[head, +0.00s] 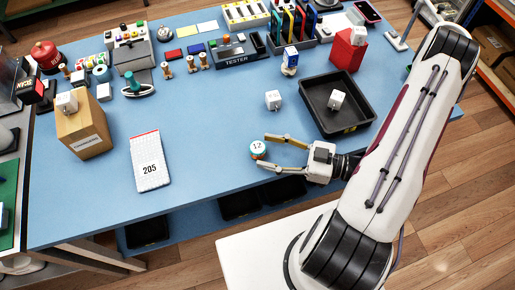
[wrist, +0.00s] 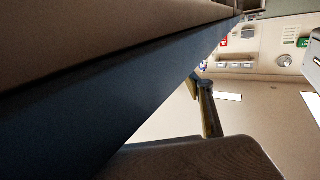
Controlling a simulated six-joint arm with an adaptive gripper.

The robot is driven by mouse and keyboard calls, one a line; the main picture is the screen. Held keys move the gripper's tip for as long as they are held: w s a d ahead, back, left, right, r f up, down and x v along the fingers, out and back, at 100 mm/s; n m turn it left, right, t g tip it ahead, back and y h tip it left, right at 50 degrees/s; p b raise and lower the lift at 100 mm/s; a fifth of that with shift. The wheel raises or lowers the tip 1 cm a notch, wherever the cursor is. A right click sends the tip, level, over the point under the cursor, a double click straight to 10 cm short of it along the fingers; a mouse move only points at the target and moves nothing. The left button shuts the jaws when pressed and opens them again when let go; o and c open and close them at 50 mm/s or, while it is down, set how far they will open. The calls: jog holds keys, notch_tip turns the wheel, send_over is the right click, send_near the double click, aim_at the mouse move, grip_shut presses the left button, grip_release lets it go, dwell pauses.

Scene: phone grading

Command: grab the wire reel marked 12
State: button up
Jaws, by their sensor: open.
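The wire reel marked 12 (head: 257,146) is a small round thing with a white top and a teal and reddish side. It sits near the front edge of the blue table in the head view. My gripper (head: 266,151) is open to its right, with one finger on the far side and one on the near side. The reel is at the mouth of the fingertips; I cannot tell whether they touch it. In the wrist view one finger (wrist: 209,112) shows, and I cannot make out the reel there.
A white pad marked 205 (head: 149,165) and a brown box (head: 84,131) lie left. The blue table (head: 205,140) is clear between pad and reel. Tools crowd the back.

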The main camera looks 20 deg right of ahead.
jog(key=shift+x, duration=1.1)
jog(key=c, duration=1.1)
